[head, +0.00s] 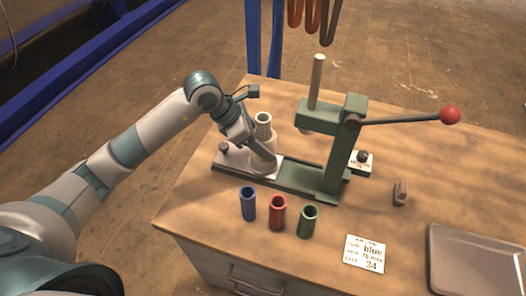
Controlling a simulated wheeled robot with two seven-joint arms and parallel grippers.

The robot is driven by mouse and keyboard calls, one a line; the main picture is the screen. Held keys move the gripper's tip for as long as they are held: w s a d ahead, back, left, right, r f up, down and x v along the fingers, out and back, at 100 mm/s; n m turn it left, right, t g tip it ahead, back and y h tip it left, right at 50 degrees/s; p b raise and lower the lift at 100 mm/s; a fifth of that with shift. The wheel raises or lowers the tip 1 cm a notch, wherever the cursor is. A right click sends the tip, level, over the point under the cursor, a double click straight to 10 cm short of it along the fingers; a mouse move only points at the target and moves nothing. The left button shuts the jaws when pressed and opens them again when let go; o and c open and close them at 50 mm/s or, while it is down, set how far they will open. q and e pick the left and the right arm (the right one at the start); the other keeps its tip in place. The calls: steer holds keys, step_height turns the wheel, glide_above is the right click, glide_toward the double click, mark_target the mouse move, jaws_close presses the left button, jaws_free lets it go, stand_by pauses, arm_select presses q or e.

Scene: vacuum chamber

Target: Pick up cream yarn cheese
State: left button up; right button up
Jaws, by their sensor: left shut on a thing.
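The cream yarn cheese (263,128), a pale upright cylinder with a hole in its top, stands at the left part of the green press's base. My left gripper (264,160) reaches in from the left, tilted down at the cheese's near side, and is shut on it. The gripper hides the lower front of the cheese, so its contact with the base cannot be seen. My right gripper is not in view.
The green press (346,150) with a red-knobbed lever (450,115) stands just right. Blue (247,205), red (278,214) and green (308,222) tubes stand in front.

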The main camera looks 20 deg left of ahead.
mark_target(257, 122)
arm_select(q)
steer(key=shift+r+b, duration=0.8)
steer(key=shift+r, duration=2.3)
